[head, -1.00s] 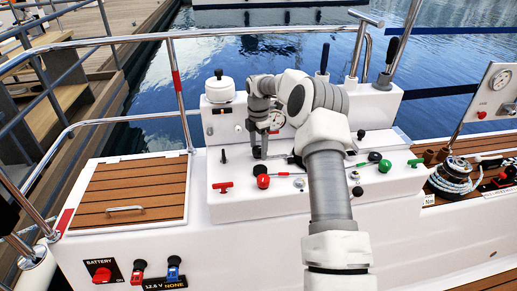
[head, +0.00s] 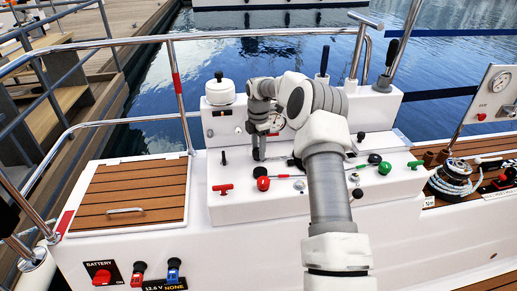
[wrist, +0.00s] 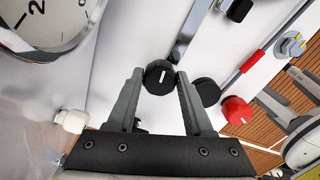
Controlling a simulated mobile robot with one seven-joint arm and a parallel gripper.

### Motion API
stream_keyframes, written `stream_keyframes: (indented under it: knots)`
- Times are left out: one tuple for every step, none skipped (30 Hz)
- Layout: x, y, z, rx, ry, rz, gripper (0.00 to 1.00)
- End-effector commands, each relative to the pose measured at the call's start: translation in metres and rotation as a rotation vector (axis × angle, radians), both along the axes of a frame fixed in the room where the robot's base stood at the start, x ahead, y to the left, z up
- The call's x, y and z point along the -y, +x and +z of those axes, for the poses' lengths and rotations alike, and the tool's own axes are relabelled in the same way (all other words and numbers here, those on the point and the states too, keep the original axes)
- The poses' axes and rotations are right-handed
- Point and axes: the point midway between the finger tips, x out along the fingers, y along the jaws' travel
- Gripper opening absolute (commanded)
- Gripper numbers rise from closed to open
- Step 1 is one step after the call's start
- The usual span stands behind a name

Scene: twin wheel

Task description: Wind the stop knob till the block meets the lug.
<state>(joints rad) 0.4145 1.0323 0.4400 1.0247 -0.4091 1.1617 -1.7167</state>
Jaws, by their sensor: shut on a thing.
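My gripper (head: 259,158) points down onto the white console (head: 330,195), left of the middle. In the wrist view the fingers of my gripper (wrist: 160,80) are shut on a ribbed black knob (wrist: 159,77) with a white mark; this appears to be the stop knob. A second dark round part (wrist: 207,92) lies just right of the right finger. In the head view my gripper hides the knob. I cannot make out which parts are the block and the lug, or the gap between them.
A green ball lever (head: 385,168) is at right. A dial gauge (wrist: 45,22) is close to my gripper.

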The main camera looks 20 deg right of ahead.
Motion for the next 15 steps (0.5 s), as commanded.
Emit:
stream_keyframes:
  knots:
    - [0.0,-0.0001,0.0017,-0.001,-0.001,-0.013,0.0]
    - [0.0,-0.0001,0.002,-0.001,-0.001,-0.024,0.0]
    - [0.0,-0.0002,0.0022,-0.001,-0.001,-0.043,0.0]
    - [0.0,-0.0002,0.0025,-0.001,-0.001,-0.058,0.0]
    - [0.0,-0.0003,0.0027,-0.002,-0.001,-0.075,0.0]
    - [-0.0001,-0.0004,0.003,-0.002,-0.001,-0.1,0.0]
    - [-0.0002,-0.0003,0.0032,-0.002,-0.002,-0.12,0.0]
    - [0.0,-0.0004,0.0034,-0.002,-0.002,-0.143,0.0]
    - [0.0002,-0.0004,0.0036,-0.002,-0.002,-0.175,0.0]
    - [0.0002,-0.0004,0.0038,-0.001,-0.002,-0.2,0.0]
    - [0.0003,-0.0005,0.0039,-0.001,-0.002,-0.227,0.0]
    - [0.0006,-0.0006,0.004,-0.002,-0.003,-0.264,0.0]
    - [0.0004,-0.0007,0.004,-0.002,-0.002,-0.292,0.0]
    - [0.0,-0.0006,0.004,-0.001,-0.002,-0.32,0.0]
    - [0.0003,-0.0006,0.0039,-0.001,-0.003,-0.358,0.0]
